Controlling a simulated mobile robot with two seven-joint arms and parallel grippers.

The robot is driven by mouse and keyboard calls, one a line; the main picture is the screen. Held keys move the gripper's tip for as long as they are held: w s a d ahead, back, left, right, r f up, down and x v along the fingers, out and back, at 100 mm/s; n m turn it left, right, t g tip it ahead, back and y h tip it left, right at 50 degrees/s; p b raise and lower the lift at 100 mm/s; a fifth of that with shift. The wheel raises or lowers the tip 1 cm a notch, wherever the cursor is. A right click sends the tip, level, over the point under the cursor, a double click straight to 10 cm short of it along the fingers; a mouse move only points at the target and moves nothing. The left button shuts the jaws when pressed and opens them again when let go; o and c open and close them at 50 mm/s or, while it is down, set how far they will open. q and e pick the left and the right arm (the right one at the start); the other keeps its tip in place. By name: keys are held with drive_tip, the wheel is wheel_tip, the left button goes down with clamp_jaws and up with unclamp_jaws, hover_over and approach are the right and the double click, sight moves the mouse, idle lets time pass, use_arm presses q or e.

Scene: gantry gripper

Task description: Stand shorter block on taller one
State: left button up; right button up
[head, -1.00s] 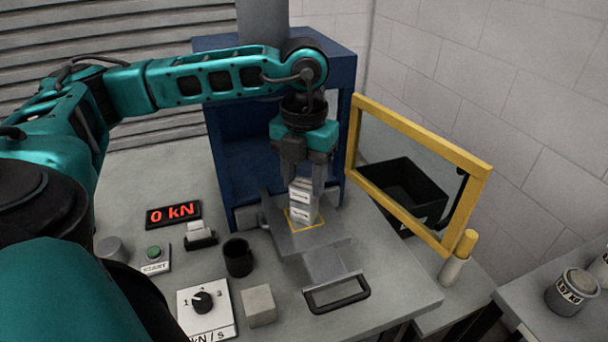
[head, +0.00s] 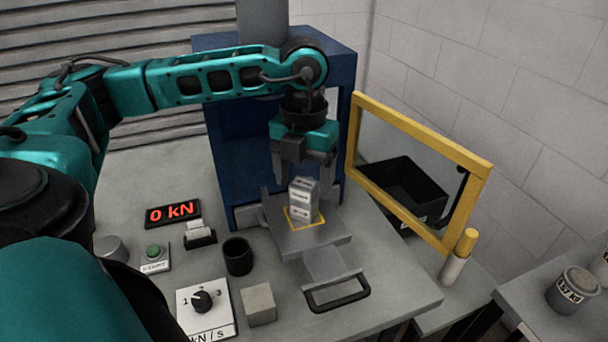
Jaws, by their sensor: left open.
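Two pale grey blocks with dark marks stand one on the other. The upper block (head: 304,187) and the lower block (head: 303,211) look roughly in line and upright, inside the yellow outlined square on the metal plate (head: 325,243). At this size I cannot tell which is taller. My left gripper (head: 304,171) is open and points down just above the stack, its fingers spread to either side of the top and holding nothing. My right gripper is not in view.
A blue press frame (head: 231,125) stands behind the plate. A yellow-framed guard (head: 420,133) is to its right, with a black bin (head: 404,188) behind. A plain grey cube (head: 259,304), black cup (head: 238,257), dial panel (head: 207,315) and red "0 kN" display (head: 173,213) are on the bench.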

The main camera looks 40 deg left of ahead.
use_arm(q)
wheel_tip(320, 180, up, 13)
drive_tip(key=p, duration=0.1)
idle(0.3)
drive_tip(key=shift+f, duration=0.1)
